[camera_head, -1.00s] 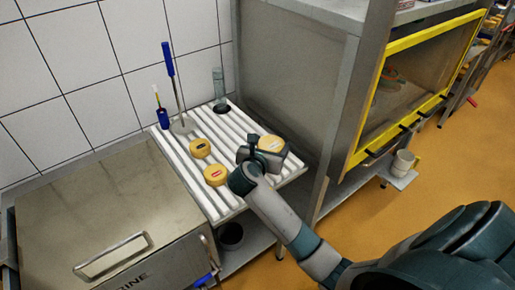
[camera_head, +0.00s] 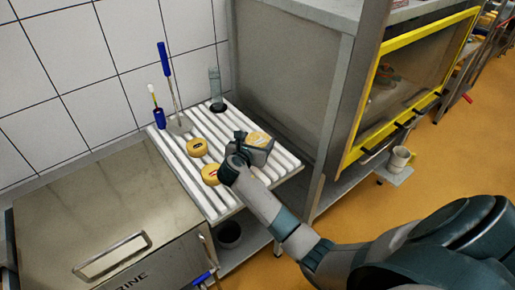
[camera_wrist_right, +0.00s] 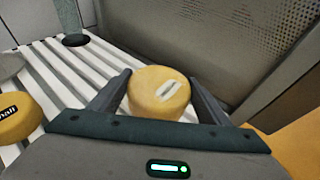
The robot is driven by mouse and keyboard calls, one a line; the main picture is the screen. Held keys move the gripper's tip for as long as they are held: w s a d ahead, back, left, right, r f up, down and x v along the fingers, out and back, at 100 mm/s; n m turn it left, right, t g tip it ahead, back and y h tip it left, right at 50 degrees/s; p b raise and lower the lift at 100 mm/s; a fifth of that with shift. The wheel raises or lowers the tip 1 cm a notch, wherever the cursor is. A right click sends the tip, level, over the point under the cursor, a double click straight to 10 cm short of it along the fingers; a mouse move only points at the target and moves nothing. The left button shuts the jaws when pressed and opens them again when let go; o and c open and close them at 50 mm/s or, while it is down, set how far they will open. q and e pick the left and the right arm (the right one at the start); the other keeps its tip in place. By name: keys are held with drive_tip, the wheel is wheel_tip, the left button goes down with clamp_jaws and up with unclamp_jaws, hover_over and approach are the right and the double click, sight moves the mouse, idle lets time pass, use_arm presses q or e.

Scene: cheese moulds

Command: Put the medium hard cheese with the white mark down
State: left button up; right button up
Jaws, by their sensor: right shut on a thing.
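The yellow round cheese with a white mark (camera_wrist_right: 160,92) sits between the two fingers of my right gripper (camera_wrist_right: 158,100), which is shut on it. In the head view, this cheese (camera_head: 258,139) is partly hidden by my right gripper (camera_head: 252,150), over the right part of the white slatted rack (camera_head: 284,166). I cannot tell whether its underside touches the slats. Its marked face points up. My left gripper is not in view.
Two other yellow cheeses, one with a dark mark (camera_head: 197,147) and one with a red mark (camera_head: 210,174), lie on the rack to the left. A blue-handled tool (camera_head: 165,70) and a glass cylinder (camera_head: 215,88) stand at the back. A grey cabinet wall (camera_head: 290,75) rises close on the right.

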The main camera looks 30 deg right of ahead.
drive_tip(key=shift+f+p, duration=0.3)
drive_tip(key=shift+f, duration=1.55)
drive_tip(key=o, duration=1)
drive_tip(key=shift+f, duration=0.1)
drive_tip(key=shift+s+a, duration=0.1)
drive_tip(key=b+v, duration=0.1)
drive_tip(key=v, duration=1.1)
drive_tip(key=shift+b, duration=0.35)
